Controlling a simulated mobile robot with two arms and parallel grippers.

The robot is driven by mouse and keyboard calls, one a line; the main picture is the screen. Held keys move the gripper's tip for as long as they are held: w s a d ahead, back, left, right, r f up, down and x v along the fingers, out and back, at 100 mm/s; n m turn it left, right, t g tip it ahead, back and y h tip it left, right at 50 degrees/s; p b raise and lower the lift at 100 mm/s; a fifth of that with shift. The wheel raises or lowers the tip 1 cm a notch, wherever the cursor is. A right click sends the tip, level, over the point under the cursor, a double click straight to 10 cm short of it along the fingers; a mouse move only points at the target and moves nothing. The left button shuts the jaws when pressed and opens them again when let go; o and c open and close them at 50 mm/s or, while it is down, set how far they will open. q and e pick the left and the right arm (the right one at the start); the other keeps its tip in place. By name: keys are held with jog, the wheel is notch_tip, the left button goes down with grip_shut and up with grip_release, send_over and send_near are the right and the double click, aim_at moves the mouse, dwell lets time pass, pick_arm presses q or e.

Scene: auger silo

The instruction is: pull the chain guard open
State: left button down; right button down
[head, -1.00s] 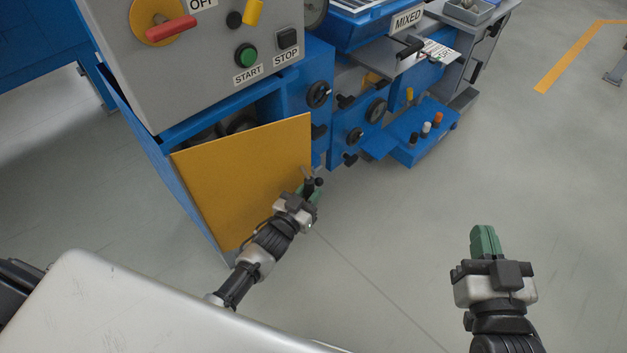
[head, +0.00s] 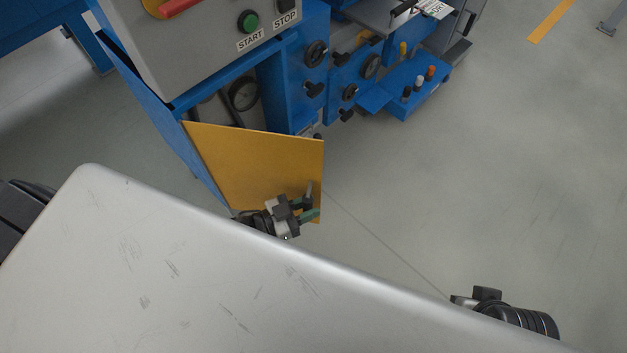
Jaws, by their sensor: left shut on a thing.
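The chain guard (head: 250,165) is a yellow panel on the blue machine's near side. It stands swung out at an angle from the opening, joined at its left edge. A dark round wheel (head: 243,94) shows in the opening above it. My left gripper (head: 309,206) is at the guard's free right end, its green fingers shut on the grey guard handle (head: 310,189). My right gripper (head: 485,296) is low at the right, away from the machine. Its fingers are hidden, so I cannot tell their state.
A grey control box with a green START button (head: 248,21) overhangs the guard. Black knobs (head: 316,53) and a blue shelf with coloured pegs (head: 415,85) are to its right. The grey floor (head: 500,180) at the right is clear.

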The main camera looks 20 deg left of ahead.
pick_arm(q)
jog(key=s+a+m+g+h, duration=0.1)
jog(key=s+a+m+g, duration=0.1)
jog(key=s, duration=0.4)
jog(key=s+a+m+g+h, duration=0.2)
jog(key=s+m+g, duration=0.1)
jog(key=s+g, duration=0.3)
jog(key=s+a+m+g+h, duration=0.2)
jog(key=s+m+g, duration=0.1)
jog(key=s, duration=0.3)
jog(key=shift+s+a+m+g, duration=0.2)
jog(key=shift+a+m+g, duration=0.1)
jog(key=shift+g, duration=0.3)
jog(key=c, duration=0.9)
grip_release()
jog(key=a+b, duration=0.1)
jog(key=a, duration=0.9)
jog(key=shift+s+a, duration=0.25)
jog(key=shift+a, duration=0.15)
